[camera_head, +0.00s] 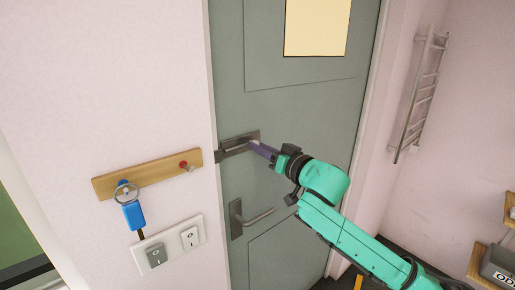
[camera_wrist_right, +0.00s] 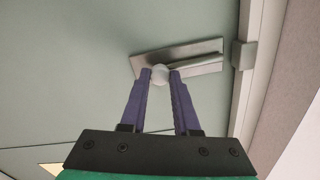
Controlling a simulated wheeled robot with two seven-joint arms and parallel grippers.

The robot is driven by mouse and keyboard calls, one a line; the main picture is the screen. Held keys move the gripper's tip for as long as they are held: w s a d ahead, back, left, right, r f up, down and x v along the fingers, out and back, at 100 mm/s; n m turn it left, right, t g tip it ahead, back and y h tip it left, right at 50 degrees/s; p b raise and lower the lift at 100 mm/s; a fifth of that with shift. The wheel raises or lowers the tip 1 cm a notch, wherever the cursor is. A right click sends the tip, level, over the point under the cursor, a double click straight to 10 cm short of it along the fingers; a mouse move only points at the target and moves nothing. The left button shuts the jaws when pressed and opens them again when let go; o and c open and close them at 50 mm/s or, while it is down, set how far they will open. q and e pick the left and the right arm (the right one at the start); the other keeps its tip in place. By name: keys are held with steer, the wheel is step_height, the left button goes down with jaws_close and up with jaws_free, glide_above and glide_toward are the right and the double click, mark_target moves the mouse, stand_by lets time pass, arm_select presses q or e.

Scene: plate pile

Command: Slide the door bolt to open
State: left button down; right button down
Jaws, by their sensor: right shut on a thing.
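The door bolt (camera_head: 238,143) is a metal plate with a rod, fixed on the grey-green door (camera_head: 300,105) near its left edge. In the right wrist view the bolt plate (camera_wrist_right: 205,56) shows with a round pale knob (camera_wrist_right: 160,73) at one end of the rod. A small metal catch (camera_wrist_right: 243,54) sits on the door frame beside the plate; it is apart from the visible rod end. My right gripper (camera_head: 253,144) is at the bolt. Its purple fingers (camera_wrist_right: 161,78) are shut on the knob, one on each side. My left gripper is not in view.
A door handle (camera_head: 252,217) is below the bolt. Left of the door, a wooden rail (camera_head: 150,178) holds a blue hanging item (camera_head: 133,213), above a switch plate (camera_head: 172,243). A towel rack (camera_head: 418,92) hangs on the right wall.

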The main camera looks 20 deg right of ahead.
steer(key=c, duration=0.6)
jaws_free()
steer(key=shift+c, duration=0.2)
steer(key=shift+w+d+f, duration=0.1)
steer(key=shift+w+d, duration=0.05)
steer(key=shift+d, duration=0.25)
steer(key=b+v, duration=1)
steer(key=v, duration=0.4)
steer(key=shift+s+d, duration=0.15)
steer(key=shift+s, duration=0.1)
